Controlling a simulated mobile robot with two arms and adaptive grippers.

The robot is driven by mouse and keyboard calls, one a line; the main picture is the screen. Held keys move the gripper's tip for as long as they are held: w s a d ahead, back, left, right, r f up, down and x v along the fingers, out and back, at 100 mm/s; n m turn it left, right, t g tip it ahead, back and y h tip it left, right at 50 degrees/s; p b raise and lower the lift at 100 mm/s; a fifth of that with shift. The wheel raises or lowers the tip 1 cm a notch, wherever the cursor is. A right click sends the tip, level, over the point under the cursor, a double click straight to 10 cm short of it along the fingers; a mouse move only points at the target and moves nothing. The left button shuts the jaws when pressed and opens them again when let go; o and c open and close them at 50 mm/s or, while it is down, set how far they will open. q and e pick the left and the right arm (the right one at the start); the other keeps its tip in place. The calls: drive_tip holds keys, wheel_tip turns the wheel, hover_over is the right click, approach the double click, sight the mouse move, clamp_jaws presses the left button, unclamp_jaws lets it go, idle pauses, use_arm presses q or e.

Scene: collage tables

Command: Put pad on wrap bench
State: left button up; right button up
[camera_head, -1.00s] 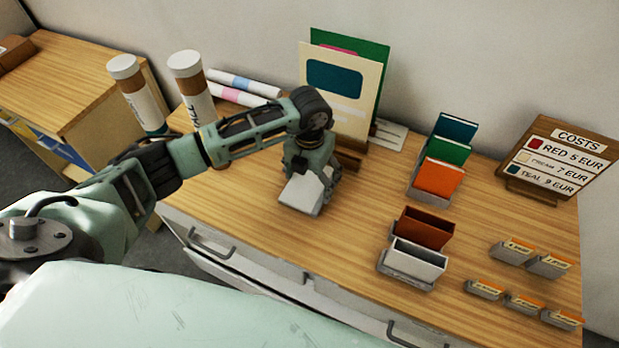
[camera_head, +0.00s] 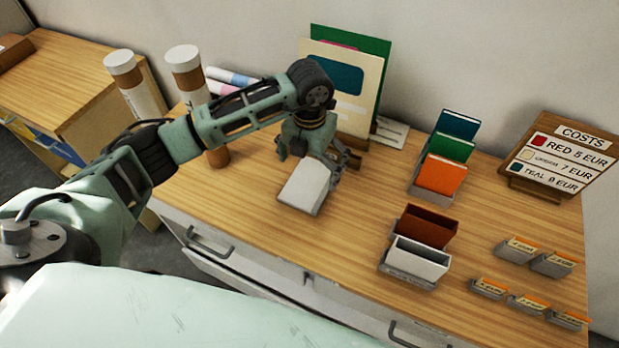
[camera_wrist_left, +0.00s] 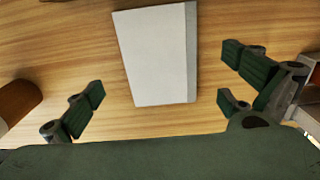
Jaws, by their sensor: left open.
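The pad, a white block with a grey edge (camera_head: 305,185), lies on the wooden table near its front edge in the head view. It also shows in the left wrist view as a white pad (camera_wrist_left: 156,58), flat on the wood. My left gripper (camera_head: 318,160) is just behind the pad in the head view. In the left wrist view its fingers (camera_wrist_left: 165,105) are spread wide, with the pad ahead of and between them, and nothing is gripped. My right gripper is not in view. No wrap bench can be made out for certain.
A card display (camera_head: 345,85) stands behind the gripper. White-capped tubes (camera_head: 187,75) stand to the left. Coloured card holders (camera_head: 440,175), a brown and white box pair (camera_head: 420,245), small labelled holders (camera_head: 515,250) and a costs sign (camera_head: 560,155) are to the right. Another table (camera_head: 60,80) is at far left.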

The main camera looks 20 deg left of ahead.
sight(310, 182)
use_arm(q)
wheel_tip(310, 182, up, 8)
drive_tip(key=b, duration=0.2)
drive_tip(key=shift+f, duration=0.25)
